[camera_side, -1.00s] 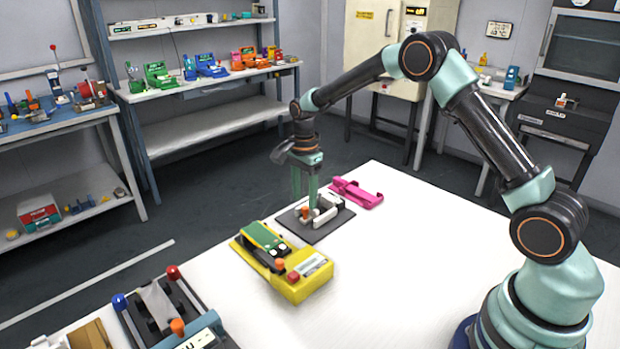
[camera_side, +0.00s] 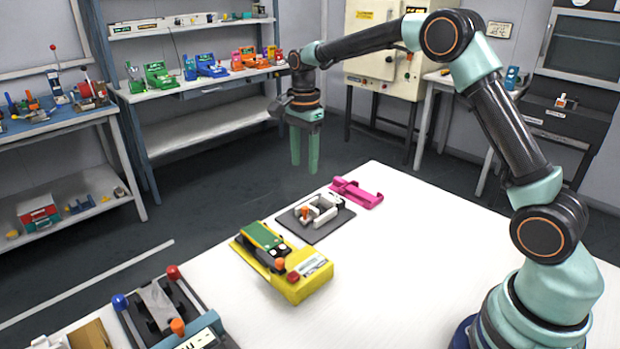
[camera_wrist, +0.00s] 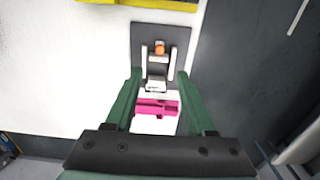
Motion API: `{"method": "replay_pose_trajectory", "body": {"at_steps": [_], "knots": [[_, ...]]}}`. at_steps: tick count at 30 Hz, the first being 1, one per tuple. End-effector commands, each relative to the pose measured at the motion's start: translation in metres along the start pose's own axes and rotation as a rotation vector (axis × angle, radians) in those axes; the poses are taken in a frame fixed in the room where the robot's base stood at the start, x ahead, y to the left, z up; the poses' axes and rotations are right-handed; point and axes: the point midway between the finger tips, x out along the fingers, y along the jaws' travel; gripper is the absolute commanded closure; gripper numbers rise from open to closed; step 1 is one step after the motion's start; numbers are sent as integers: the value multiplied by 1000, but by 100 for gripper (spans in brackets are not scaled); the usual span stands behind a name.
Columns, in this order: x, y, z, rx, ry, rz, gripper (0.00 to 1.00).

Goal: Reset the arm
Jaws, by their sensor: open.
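My gripper (camera_side: 305,160) hangs in the air, fingers pointing down, above and behind the far edge of the white table in the side view. Its two green fingers are apart with nothing between them. In the wrist view the gripper (camera_wrist: 156,85) shows its open fingers on either side of the picture's middle. Below it lie a dark plate with a white fixture (camera_side: 318,208) and a magenta holder (camera_side: 357,193). The wrist view also shows the white fixture (camera_wrist: 157,70) and the magenta piece (camera_wrist: 157,107).
A yellow device with a green top (camera_side: 283,262) stands on the white table (camera_side: 400,270). A dark fixture with red and blue knobs (camera_side: 165,310) is at the front left. The table's right part is clear. Shelves (camera_side: 210,125) stand behind.

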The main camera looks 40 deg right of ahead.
Motion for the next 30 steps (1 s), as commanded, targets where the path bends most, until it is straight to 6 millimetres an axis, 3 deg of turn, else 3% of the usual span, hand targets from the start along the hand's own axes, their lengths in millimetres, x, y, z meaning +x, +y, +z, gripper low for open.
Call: {"method": "replay_pose_trajectory", "body": {"at_steps": [8, 18, 24, 30], "knots": [[-44, 27, 8, -234, 15, -81, 45], [-97, 100, 21, -727, 96, -222, 45], [-107, 147, 28, -1013, 177, -294, 45], [-102, 190, 34, -1285, 277, -349, 45]]}}
